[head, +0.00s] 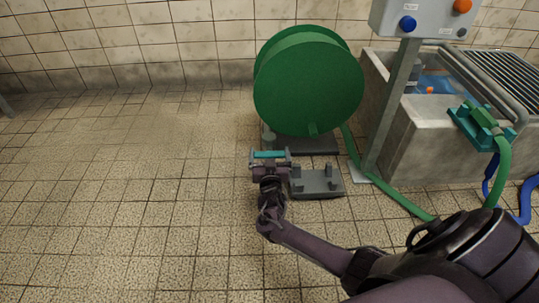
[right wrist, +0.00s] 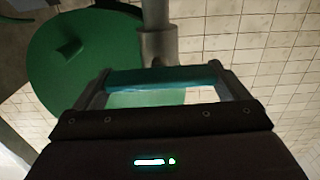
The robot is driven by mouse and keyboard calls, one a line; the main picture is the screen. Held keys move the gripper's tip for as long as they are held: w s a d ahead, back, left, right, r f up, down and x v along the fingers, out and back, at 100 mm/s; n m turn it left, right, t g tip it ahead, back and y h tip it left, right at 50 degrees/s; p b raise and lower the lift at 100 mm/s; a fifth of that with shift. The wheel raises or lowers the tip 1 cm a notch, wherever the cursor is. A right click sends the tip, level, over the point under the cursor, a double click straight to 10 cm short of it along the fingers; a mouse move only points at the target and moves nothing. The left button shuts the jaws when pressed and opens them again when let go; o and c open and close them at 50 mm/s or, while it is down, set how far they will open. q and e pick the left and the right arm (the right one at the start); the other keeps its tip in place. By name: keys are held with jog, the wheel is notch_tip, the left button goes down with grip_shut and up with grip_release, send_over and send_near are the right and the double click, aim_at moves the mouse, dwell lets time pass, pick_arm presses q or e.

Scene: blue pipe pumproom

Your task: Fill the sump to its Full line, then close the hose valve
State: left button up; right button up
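The sump (head: 400,135) is a concrete tank at right in the head view, with blue water (head: 437,84) and a small orange item in it; I cannot read a Full line. The green hose (head: 400,202) runs from the reel to a teal clamp (head: 468,128) on the sump rim. My right gripper (head: 270,156) is low in front of the reel. Its wide-set fingers are at both ends of a teal bar handle (right wrist: 165,78), seemingly touching it. A grey pipe (right wrist: 158,45) stands just beyond the handle, probably the hose valve. My left gripper is out of view.
The green reel (head: 308,85) stands behind my gripper. A grey bracketed plate (head: 317,184) lies on the floor close to its right. A post carries a control box (head: 425,18) with blue and orange buttons. A blue hose (head: 525,203) lies far right. The left floor is clear.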

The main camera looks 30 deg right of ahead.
dwell(0.3)
jog(key=n+p, duration=0.2)
jog(key=n, duration=0.2)
jog(key=shift+a+r, duration=0.1)
jog(key=n+p, duration=0.2)
jog(key=n, duration=0.3)
jog(key=shift+w+a, duration=0.1)
jog(key=n+p, duration=0.1)
jog(key=n, duration=0.3)
jog(key=shift+f, duration=0.2)
jog(key=n, duration=0.3)
jog(key=shift+f, duration=0.1)
jog(key=shift+n, duration=0.8)
jog(key=shift+f+n, duration=0.1)
jog(key=shift+n, duration=0.3)
